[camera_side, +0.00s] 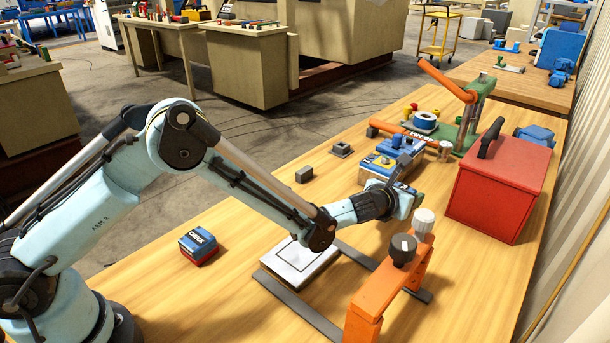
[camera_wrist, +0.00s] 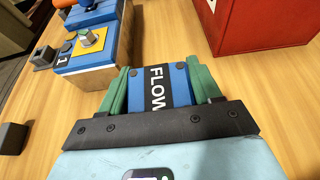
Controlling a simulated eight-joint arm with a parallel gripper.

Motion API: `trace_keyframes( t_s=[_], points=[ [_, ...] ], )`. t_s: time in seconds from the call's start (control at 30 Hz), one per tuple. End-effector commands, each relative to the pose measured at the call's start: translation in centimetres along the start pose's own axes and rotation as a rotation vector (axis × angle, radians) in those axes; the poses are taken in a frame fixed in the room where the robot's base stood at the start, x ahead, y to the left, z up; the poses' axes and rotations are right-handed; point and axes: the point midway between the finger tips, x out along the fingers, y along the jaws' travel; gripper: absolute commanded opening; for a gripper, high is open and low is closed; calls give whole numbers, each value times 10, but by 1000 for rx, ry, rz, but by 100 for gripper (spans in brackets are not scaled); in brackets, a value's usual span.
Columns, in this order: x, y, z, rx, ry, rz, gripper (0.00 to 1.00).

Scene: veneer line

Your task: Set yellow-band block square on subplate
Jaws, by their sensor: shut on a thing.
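My gripper (camera_wrist: 158,90) has green fingers and is shut on a blue block (camera_wrist: 178,82) with a black "FLOW" label. No yellow band shows on the face I see; its other sides are hidden. In the side view my gripper (camera_side: 404,202) is above the table, behind and right of the subplate, and the held block is hard to make out. The subplate (camera_side: 322,263) is a white plate with a dark square outline, lying between grey rails. My forearm partly covers it, and no block shows on its visible part.
An orange clamp stand (camera_side: 378,292) with black and white knobs stands right of the subplate. A blue-topped wooden stand (camera_wrist: 118,58) is beyond my gripper. A red box (camera_side: 500,190) is at right. A blue-and-red "CHECK" block (camera_side: 198,247) lies left, with clear table around it.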

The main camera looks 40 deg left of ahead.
Motion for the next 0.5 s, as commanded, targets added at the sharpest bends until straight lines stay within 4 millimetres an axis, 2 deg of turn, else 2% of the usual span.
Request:
trace_keyframes(
  t_s=[0.23,0.5],
  points=[
    [12,0,-29,0,-1,0,14],
    [14,0,-34,0,-1,0,14]
  ],
)
